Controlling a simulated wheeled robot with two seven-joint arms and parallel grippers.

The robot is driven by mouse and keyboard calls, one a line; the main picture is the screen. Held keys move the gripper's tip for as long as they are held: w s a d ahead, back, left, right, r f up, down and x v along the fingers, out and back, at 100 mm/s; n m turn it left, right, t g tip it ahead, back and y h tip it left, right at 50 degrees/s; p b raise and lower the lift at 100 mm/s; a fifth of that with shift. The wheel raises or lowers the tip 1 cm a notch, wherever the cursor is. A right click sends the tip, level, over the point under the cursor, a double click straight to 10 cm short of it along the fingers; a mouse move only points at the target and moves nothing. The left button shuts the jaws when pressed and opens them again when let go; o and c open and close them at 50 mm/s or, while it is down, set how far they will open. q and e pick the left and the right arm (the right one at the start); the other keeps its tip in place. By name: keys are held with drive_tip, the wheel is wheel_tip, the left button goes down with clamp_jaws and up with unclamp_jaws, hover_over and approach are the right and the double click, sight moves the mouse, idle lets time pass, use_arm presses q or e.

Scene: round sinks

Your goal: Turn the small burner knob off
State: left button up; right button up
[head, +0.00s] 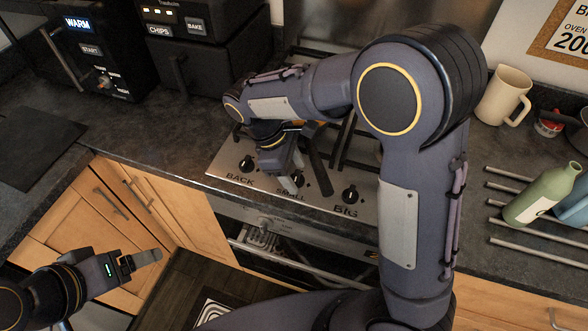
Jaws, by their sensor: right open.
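The small burner knob (298,181) is a black knob above the "SMALL" label, in the middle of the cooktop's front panel (323,199). My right gripper (292,174) reaches down over the panel with its grey fingers open, right at this knob. The fingers partly cover it, so I cannot tell whether they touch it or which way it points. The "BACK" knob (247,163) is to its left and the "BIG" knob (349,193) to its right. My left gripper (146,258) is low at the left, away from the cooktop, and its finger gap is not clear.
A cream mug (503,96) and a green bottle (541,194) are on the right side. Metal rods (520,222) lie below the bottle. Black appliances (100,50) stand at the back left. The dark counter (150,130) left of the cooktop is mostly clear. The oven is below the panel.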

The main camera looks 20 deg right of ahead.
drive_tip(key=shift+c, duration=0.3)
drive_tip(key=c, duration=0.9)
drive_tip(key=shift+d+r+m+p, duration=0.1)
drive_tip(key=shift+m+p, duration=0.35)
drive_tip(key=shift+m, duration=0.05)
drive_tip(key=shift+m+g, duration=0.3)
drive_tip(key=o, duration=1)
drive_tip(key=shift+c, duration=0.2)
drive_tip(key=v, duration=0.7)
drive_tip(key=shift+r, duration=0.3)
drive_tip(key=shift+w, duration=0.1)
